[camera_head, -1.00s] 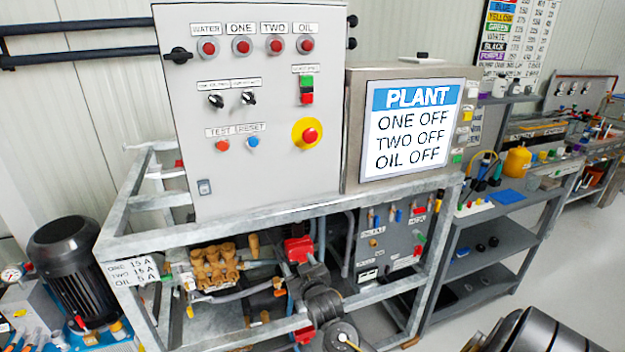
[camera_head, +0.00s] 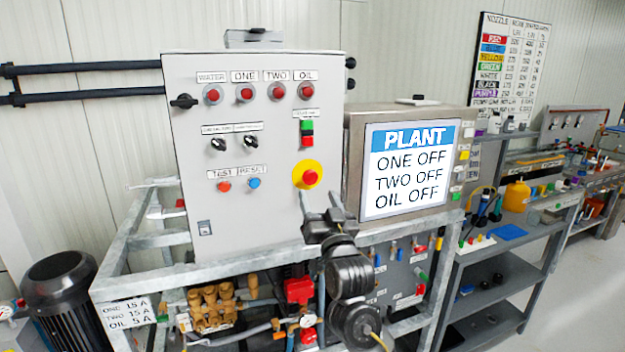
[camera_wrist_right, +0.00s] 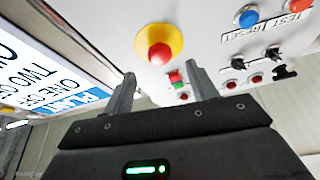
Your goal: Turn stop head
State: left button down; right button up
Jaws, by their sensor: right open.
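The stop head is a red mushroom knob (camera_head: 310,177) on a round yellow plate (camera_head: 299,171), low on the right side of the grey control cabinet (camera_head: 265,205). My right gripper (camera_head: 319,196) is open just below it, fingers pointing up toward the cabinet. In the right wrist view the red knob (camera_wrist_right: 159,54) shows beyond the gap between the two fingertips (camera_wrist_right: 160,76), with nothing held. It appears apart from both fingers. My left gripper is not in view.
The plant screen (camera_head: 411,165) stands right of the cabinet and reads ONE OFF, TWO OFF, OIL OFF. Blue and orange buttons (camera_head: 254,183) sit left of the stop head, and a green-and-red switch (camera_head: 307,132) above it. A metal frame rail (camera_head: 200,267) runs below.

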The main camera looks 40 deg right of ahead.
aim_at(311, 180)
jog(key=p+x, duration=0.1)
jog(key=x, duration=0.5)
jog(key=shift+w, duration=0.1)
